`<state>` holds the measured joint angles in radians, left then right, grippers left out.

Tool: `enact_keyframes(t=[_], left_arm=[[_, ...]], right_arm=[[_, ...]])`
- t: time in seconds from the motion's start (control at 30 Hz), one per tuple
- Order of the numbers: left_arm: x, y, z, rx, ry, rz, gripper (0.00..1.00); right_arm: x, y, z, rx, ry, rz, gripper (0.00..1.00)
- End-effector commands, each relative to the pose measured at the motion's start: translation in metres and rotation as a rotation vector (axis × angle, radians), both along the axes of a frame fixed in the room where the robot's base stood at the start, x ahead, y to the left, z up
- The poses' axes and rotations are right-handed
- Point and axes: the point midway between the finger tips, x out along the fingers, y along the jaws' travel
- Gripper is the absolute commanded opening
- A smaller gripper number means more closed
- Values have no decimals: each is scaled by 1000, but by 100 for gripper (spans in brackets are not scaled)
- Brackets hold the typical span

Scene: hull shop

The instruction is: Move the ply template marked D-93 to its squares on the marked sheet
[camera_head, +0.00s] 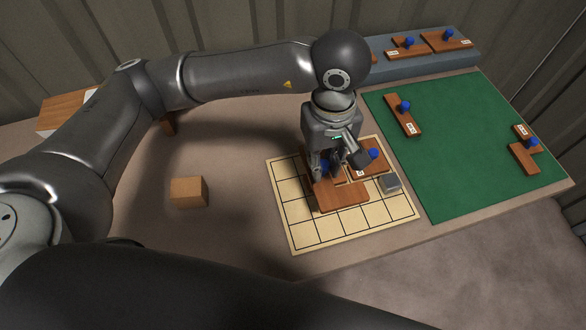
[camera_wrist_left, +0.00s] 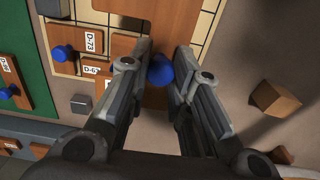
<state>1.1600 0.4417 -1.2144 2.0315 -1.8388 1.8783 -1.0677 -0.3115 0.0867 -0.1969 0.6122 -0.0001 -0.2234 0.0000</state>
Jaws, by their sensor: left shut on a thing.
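My left gripper (camera_head: 334,178) is over the marked sheet (camera_head: 310,236), a pale board with a black grid of squares. In the wrist view its fingers (camera_wrist_left: 164,56) are shut on the blue knob (camera_wrist_left: 160,72) of a brown ply template (camera_head: 342,196). This template covers squares in the middle of the sheet; I cannot tell if it touches. Its label is mostly hidden, so I cannot read D-93 there. Another template (camera_head: 370,158), with a blue knob, lies beside it at the sheet's far right; a D-73 label (camera_wrist_left: 95,42) shows in the wrist view. My right gripper is out of view.
A grey block (camera_head: 390,182) sits at the sheet's right edge. A wooden block (camera_head: 188,191) stands on the table to the left. A green mat (camera_head: 455,165) at right holds templates (camera_head: 403,117) (camera_head: 522,158). More templates (camera_head: 446,41) lie on a blue-grey ledge (camera_head: 425,64) behind.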

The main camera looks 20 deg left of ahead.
Motion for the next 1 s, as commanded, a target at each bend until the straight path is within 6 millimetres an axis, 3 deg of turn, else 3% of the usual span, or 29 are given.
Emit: enact_keyframes(t=[0.1, 0.3, 0.57, 0.8, 1.0], left_arm=[[0, 24, -16, 3, 6, 6, 0], [2, 48, -46, 3, 2, 1, 0], [3, 64, -66, 2, 2, 3, 0], [4, 62, -93, 1, 1, 0, 0], [4, 61, -95, 0, -1, -1, 0]], right_arm=[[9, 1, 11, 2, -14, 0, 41], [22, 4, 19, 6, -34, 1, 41], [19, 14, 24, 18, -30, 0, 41], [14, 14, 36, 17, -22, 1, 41], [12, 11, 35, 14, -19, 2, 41]])
